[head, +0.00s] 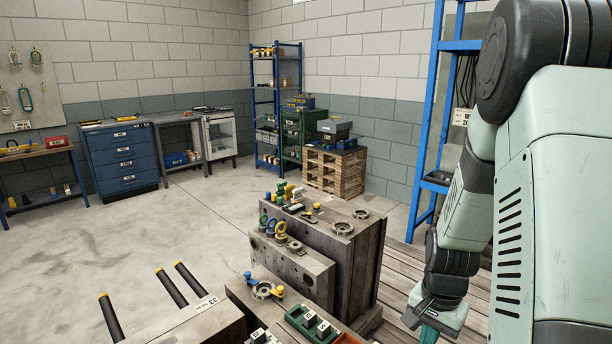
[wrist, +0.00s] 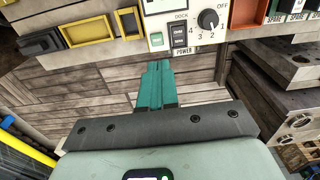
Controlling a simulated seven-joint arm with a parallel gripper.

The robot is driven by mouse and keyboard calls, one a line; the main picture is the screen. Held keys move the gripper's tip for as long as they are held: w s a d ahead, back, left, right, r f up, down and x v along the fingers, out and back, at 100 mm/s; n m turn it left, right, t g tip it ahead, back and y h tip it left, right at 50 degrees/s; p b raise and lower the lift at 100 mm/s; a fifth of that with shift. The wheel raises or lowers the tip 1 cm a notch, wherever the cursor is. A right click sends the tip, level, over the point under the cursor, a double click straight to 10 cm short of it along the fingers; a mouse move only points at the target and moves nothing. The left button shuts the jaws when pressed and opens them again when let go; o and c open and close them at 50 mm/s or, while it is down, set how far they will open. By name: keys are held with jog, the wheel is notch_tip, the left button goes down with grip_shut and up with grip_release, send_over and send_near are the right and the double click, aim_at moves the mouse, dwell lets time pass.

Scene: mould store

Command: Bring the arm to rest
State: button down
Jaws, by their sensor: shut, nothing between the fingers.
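My gripper (head: 430,335) hangs at the lower right of the head view, at the end of my arm; its fingertips are cut off by the bottom edge. In the wrist view my gripper (wrist: 154,72) shows its two teal fingers together, shut with nothing between them. The fingers point at a white control panel (wrist: 203,20) with a rotary knob (wrist: 208,19) and a dark power switch (wrist: 179,36). Whether the fingertips touch the panel cannot be told.
Heavy steel mould blocks (head: 340,240) stand left of my arm, with eyebolts and small parts on top. A green tray (head: 311,324) lies in front. A blue rack (head: 440,120) stands behind my arm. Open concrete floor (head: 150,235) lies at left.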

jog(key=shift+s+d+f, duration=0.1)
jog(key=shift+d+f, duration=0.05)
jog(key=shift+f, duration=1.9)
jog(key=shift+d+f, duration=0.1)
jog(key=shift+f, duration=1.95)
jog(key=shift+f, duration=0.85)
jog(key=shift+r, duration=3.5)
